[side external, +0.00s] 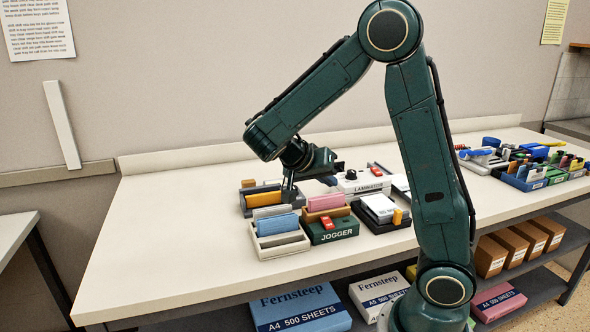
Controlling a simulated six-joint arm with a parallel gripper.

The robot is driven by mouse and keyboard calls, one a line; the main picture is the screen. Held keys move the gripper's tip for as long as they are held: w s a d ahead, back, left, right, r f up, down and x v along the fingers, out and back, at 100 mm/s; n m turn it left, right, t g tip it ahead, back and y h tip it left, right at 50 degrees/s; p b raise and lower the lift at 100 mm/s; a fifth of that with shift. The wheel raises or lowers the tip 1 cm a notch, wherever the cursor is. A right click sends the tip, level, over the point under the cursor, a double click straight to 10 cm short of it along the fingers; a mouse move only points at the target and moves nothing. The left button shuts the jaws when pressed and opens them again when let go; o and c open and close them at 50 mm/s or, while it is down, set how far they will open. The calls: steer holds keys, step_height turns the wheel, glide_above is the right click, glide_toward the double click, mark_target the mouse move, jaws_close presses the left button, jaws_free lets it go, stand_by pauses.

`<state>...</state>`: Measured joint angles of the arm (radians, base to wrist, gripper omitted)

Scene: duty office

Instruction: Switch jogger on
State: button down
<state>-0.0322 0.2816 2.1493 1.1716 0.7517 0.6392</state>
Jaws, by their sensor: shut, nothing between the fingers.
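The jogger (337,235) is a dark green box with a white JOGGER label on its front. It stands on the bench, with a pink and tan block (325,203) at its back. A small red switch (328,223) sits on its top near the label; I cannot tell its position at this size. My gripper (289,196) is shut and empty, pointing down. In the picture it is up and to the left of the red switch, over the area behind the blue block. It appears apart from the jogger.
A cream tray (278,254) with blue and grey blocks stands directly left of the jogger. A black tray (382,228) with white paper is on the right. A white laminator (360,184) stands behind. The bench's left end (165,235) is clear.

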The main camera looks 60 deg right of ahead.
mark_target(323, 221)
steer(key=shift+w+d+f, duration=0.15)
steer(key=shift+d+f, duration=0.05)
steer(key=shift+f, duration=1.2)
steer(key=shift+w+d+f, duration=0.15)
steer(key=shift+w+f, duration=0.05)
steer(key=shift+f, duration=1.25)
steer(key=shift+w+d+f, duration=0.15)
steer(key=shift+d+f, duration=0.05)
steer(key=shift+f, duration=1.2)
